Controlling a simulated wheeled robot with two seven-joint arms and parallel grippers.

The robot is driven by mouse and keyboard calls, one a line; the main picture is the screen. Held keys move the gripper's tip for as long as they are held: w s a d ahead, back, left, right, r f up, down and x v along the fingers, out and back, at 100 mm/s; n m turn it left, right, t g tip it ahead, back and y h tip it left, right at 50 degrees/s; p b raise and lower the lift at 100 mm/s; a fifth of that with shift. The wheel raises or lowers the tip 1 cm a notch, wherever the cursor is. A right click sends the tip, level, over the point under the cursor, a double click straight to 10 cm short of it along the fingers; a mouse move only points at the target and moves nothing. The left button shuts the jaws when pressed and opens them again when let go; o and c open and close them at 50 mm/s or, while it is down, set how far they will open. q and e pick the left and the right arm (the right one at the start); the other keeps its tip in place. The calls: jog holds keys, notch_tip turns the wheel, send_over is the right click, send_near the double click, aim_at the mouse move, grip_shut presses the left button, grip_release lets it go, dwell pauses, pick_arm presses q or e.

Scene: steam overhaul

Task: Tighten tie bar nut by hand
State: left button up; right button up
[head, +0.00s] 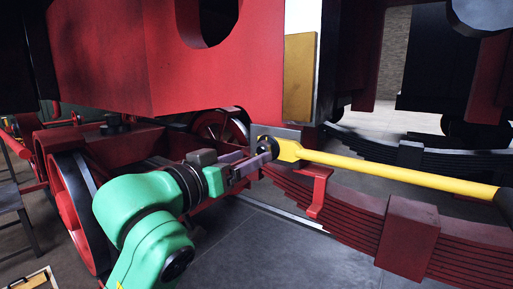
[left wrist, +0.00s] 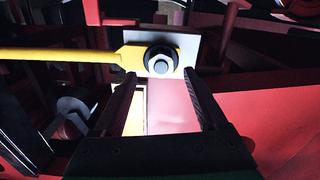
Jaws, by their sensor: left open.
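The tie bar is a yellow rod (head: 400,174) with a flattened eye end, and it also shows in the left wrist view (left wrist: 60,55). The tie bar nut (left wrist: 160,65) is a pale hex nut on a dark round washer at the eye of the bar. My left gripper (head: 268,153) reaches in from the left up to the bar's eye end. In the left wrist view its two fingers are spread, with the nut just beyond and between their tips. I see no clear contact with the nut. In the head view the fingers partly hide the nut. My right gripper is not in view.
A grey plate (left wrist: 188,46) lies behind the nut. The large red frame (head: 120,60) hangs above my left arm. A red leaf spring stack (head: 345,212) runs below the yellow bar, with a red bracket (head: 316,190) close by. A red wheel (head: 70,205) stands at left.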

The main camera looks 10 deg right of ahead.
aim_at(260, 151)
pick_arm(q)
jog(key=x, duration=0.3)
jog(key=shift+w+d+p, duration=0.2)
jog(key=shift+w+p, duration=0.1)
grip_shut()
